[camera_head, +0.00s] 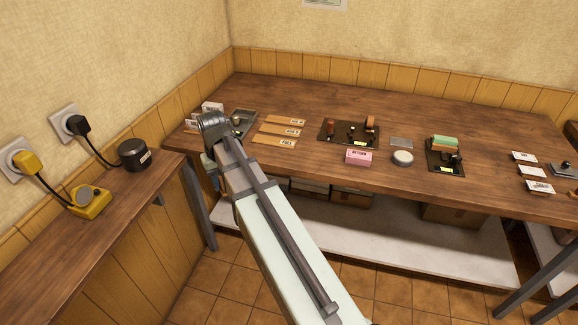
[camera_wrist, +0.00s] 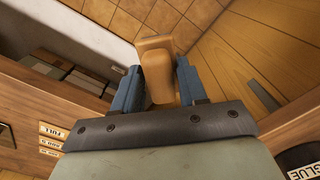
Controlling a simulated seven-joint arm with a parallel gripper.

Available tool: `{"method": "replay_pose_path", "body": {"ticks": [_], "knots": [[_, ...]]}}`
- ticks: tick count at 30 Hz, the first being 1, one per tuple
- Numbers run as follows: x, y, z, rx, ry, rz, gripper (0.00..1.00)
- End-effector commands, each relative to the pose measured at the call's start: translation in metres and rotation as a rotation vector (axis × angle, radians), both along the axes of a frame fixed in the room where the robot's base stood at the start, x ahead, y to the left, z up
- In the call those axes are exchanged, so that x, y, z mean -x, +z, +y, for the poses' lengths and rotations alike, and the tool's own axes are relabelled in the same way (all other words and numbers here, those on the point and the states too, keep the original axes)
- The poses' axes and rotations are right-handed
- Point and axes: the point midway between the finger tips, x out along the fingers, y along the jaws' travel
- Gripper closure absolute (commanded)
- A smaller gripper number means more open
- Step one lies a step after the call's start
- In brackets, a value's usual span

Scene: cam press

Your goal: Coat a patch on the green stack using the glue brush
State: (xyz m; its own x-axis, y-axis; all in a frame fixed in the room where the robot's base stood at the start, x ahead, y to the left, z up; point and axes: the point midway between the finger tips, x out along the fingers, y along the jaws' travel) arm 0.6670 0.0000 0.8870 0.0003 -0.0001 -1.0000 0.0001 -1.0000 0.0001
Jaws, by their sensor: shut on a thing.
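In the wrist view my gripper (camera_wrist: 158,82) has its two blue fingers shut on a tan wooden piece, which looks like the handle of the glue brush (camera_wrist: 156,62). The brush's bristles are not visible. In the head view my arm hides the fingers and the brush. The green stack (camera_head: 445,142) sits on a dark tray at the right of the long table, well away from my gripper. A dark pot (camera_head: 133,154) stands on the left counter; in the wrist view a pot labelled GLUE (camera_wrist: 302,162) shows at the lower right corner.
The long wooden table (camera_head: 300,92) also holds labelled wooden strips (camera_head: 279,130), a dark tray with stamps (camera_head: 345,133), a pink block (camera_head: 358,157), a round white tin (camera_head: 402,158) and white cards (camera_head: 532,171). A yellow device (camera_head: 89,202) with a cable sits on the left counter.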

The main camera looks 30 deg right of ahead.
Motion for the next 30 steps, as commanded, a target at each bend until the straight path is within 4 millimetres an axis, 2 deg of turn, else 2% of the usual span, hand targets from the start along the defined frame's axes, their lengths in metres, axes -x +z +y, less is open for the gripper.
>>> {"method": "replay_pose_path", "body": {"ticks": [16,20,25,30], "knots": [[0.0,0.0,0.0,0.0,-0.001,0.0,0.82],[-0.003,0.001,-0.009,0.0,-0.012,0.0,0.82],[-0.012,0.006,-0.042,0.0,-0.057,-0.001,0.82],[-0.02,0.012,-0.094,0.0,-0.125,-0.001,0.82]]}}
